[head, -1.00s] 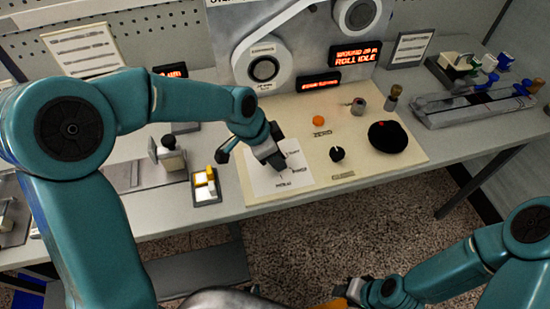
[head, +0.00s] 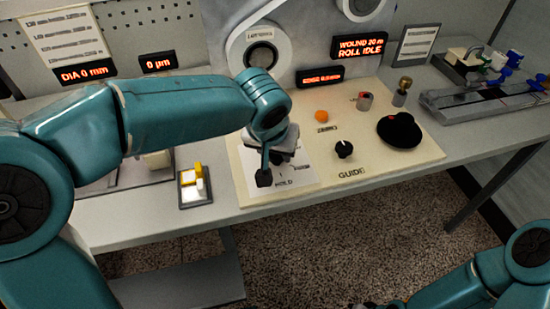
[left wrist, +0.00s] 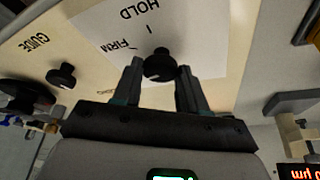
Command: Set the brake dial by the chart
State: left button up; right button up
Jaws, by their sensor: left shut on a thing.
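The brake dial, a black knob (left wrist: 160,66), stands on a white plate (left wrist: 205,30) lettered HOLD and FIRM. My left gripper (left wrist: 157,82) is shut on this knob, with one finger on each side. In the head view the left gripper (head: 277,166) is over the white plate (head: 298,183) and hides the knob. Printed sheets hang at the upper left (head: 65,32) and stand at the back right (head: 416,45); their text is too small to read. My right arm enters at the bottom right, its gripper out of frame.
On the cream panel are a GUIDE knob (head: 344,149), an orange button (head: 321,116), a black domed control (head: 400,131) and a grey red-marked knob (head: 364,101). A red display (head: 359,46) reads ROLL IDLE. A yellow-and-white switch block (head: 194,186) lies left of the panel.

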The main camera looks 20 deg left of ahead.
pick_arm(q)
jog(key=shift+d+n+y+b, duration=0.1)
jog(key=shift+n+y+b, duration=0.65)
jog(key=shift+n, duration=0.75)
jog(key=o, duration=1)
jog(key=shift+s, duration=0.1)
jog(key=p+v, duration=0.1)
jog(key=v, duration=1)
jog(key=p+v, duration=0.1)
jog(key=v, duration=0.4)
jog(key=shift+w+r+p, duration=0.2)
jog(key=shift+r+p, duration=0.1)
jog(key=shift+p, duration=0.05)
